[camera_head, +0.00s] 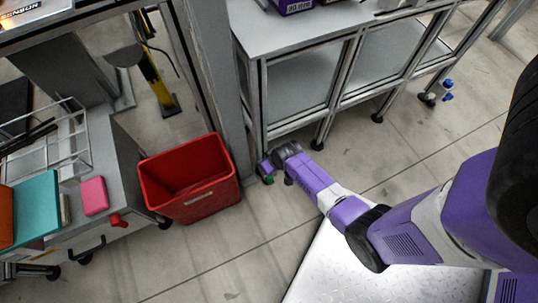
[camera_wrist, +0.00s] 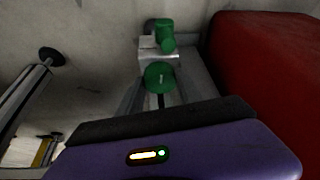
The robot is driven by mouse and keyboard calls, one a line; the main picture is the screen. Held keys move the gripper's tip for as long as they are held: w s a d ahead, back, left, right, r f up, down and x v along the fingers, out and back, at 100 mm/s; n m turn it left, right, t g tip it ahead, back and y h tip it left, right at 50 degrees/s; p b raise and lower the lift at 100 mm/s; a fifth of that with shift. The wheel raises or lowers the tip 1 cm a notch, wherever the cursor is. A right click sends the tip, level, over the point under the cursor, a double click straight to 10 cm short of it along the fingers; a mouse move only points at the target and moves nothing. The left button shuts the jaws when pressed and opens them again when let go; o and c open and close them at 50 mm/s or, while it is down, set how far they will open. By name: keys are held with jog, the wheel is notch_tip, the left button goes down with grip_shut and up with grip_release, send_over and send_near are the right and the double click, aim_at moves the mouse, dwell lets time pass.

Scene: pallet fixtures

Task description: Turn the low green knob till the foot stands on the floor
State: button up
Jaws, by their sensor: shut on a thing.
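The green knob (camera_wrist: 160,76) is in the middle of the wrist view, round and straight ahead of my gripper (camera_wrist: 160,98). A second green part (camera_wrist: 165,34) sits beyond it on a light metal block (camera_wrist: 157,50). The fingertips are mostly hidden by the gripper body. I cannot tell whether the foot touches the floor.
A red bin (camera_head: 190,188) stands close to the left of the knob; its wall (camera_wrist: 270,70) fills the right of the wrist view. The grey bench (camera_head: 300,35) is above and behind. Another bench leg has a blue knob (camera_head: 447,88). The floor (camera_head: 225,255) in front is clear.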

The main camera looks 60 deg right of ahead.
jog(key=m+p, duration=0.1)
jog(key=m, duration=0.1)
jog(key=shift+a+r+m+g+h+p, duration=0.1)
jog(key=shift+a+m+g+h+p, duration=0.05)
jog(key=shift+m+g+h+p, duration=0.2)
jog(key=shift+w+m+g+h, duration=0.15)
jog(key=shift+m+g+h, duration=0.25)
jog(key=shift+m, duration=1.15)
jog(key=shift+a, duration=0.1)
jog(key=o, duration=1.4)
jog(key=shift+c, duration=0.2)
jog(key=shift+p, duration=0.3)
jog(key=p+v, duration=0.4)
jog(key=v, duration=0.3)
jog(key=shift+a+r, duration=0.15)
jog(key=shift+r, duration=0.05)
